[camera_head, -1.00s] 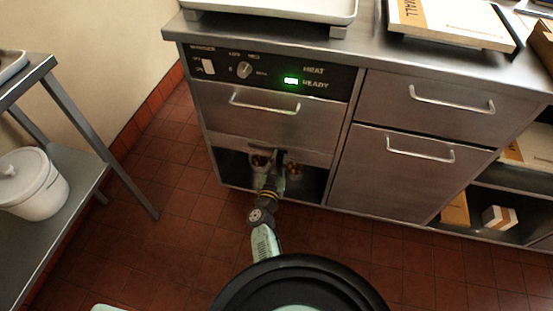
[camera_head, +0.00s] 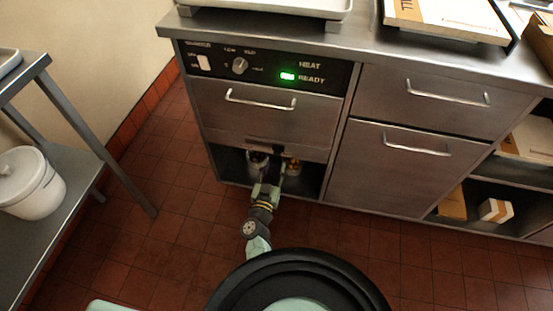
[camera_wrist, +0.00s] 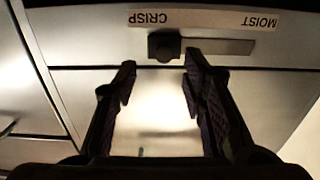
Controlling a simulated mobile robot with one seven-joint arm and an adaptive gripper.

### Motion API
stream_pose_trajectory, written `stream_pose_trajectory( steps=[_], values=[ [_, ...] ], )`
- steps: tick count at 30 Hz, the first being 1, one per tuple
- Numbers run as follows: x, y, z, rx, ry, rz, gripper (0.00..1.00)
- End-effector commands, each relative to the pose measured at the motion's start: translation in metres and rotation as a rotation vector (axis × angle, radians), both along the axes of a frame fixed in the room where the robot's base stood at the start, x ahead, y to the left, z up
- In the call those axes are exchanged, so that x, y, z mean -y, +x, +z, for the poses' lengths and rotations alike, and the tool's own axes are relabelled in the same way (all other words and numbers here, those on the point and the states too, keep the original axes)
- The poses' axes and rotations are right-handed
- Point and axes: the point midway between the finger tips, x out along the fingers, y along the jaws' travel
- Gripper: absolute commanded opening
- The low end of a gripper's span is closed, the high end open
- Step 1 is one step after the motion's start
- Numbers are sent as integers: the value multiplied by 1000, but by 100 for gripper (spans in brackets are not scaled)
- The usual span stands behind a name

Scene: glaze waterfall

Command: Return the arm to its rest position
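My arm reaches low toward the steel warming cabinet, with my gripper (camera_head: 267,186) in front of its open lower bay in the head view. In the wrist view my gripper (camera_wrist: 160,68) has its two dark fingers spread apart with nothing between them. Just beyond the fingertips is a dark slider knob (camera_wrist: 164,45) on the cabinet face. It sits at the CRISP end of its slot, under an upside-down label strip (camera_wrist: 205,19) reading CRISP and MOIST. The fingers appear clear of the knob.
The warming cabinet has a drawer handle (camera_head: 260,101) above the bay and a lit green READY lamp (camera_head: 287,77). Items stand inside the dark bay (camera_head: 310,178). A side table (camera_head: 75,195) with a white lidded pot (camera_head: 30,180) stands left. Tiled floor (camera_head: 180,240) is free between them.

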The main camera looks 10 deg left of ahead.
Motion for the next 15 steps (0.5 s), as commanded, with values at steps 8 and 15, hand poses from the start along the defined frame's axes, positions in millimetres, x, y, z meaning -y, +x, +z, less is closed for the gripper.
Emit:
stream_pose_trajectory(
  steps=[8, 15],
  values=[
    [0, -23, 0, 1, 0, -1, 38],
    [-1, -23, 0, 1, 0, -1, 38]
  ],
)
